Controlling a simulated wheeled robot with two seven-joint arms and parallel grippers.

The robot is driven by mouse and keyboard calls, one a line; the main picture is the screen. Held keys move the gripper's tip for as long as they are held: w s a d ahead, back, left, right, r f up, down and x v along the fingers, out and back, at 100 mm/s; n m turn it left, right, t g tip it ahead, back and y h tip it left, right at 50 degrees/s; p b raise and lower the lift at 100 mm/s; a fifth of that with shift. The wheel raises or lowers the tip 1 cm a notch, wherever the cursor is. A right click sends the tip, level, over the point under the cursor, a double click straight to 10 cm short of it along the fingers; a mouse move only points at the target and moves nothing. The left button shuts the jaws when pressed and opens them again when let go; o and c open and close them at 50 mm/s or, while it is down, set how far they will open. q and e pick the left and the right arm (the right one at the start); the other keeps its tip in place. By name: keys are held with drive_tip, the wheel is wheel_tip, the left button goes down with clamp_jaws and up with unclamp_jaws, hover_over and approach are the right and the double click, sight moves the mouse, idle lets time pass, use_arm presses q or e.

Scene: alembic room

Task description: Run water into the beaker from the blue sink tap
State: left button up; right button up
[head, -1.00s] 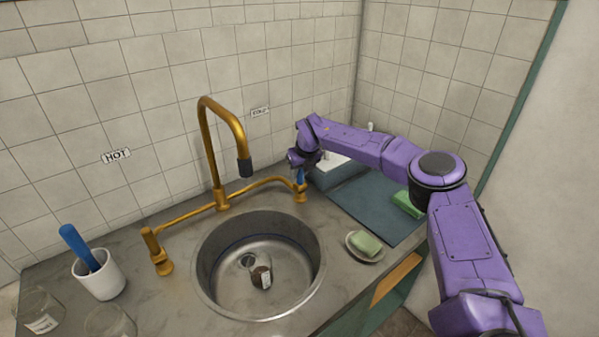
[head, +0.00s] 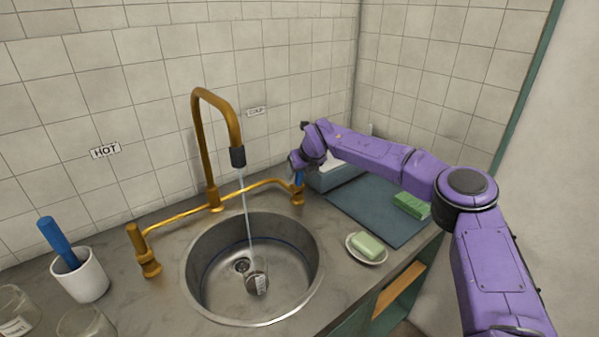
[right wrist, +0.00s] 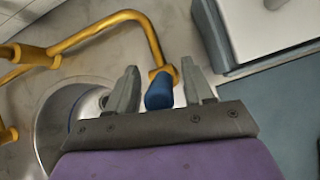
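The blue tap handle (head: 298,180) stands at the right end of the brass pipe, beneath the cold label. My right gripper (head: 296,162) is at this handle. In the right wrist view, the blue handle (right wrist: 160,91) lies between the two grey fingers of my right gripper (right wrist: 162,84), with gaps on both sides, so the gripper is open around it. A thin stream of water (head: 249,220) runs from the spout (head: 238,156) down to the small beaker (head: 257,284) in the sink (head: 213,290). The beaker's water level is too small to tell. My left gripper is out of view.
The hot tap handle (head: 140,245) is at the left. A white cup (head: 81,279) with a blue-handled tool and glass beakers (head: 86,322) stand at the front left. A soap dish (head: 381,257) and a blue-grey mat (head: 365,205) with a green sponge (head: 411,205) lie right of the sink.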

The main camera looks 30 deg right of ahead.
drive_tip(key=b+v, duration=0.2)
drive_tip(key=v, duration=0.8)
drive_tip(key=shift+s+r, duration=0.15)
drive_tip(key=shift+r, duration=0.05)
drive_tip(key=shift+f, duration=0.1)
idle(0.4)
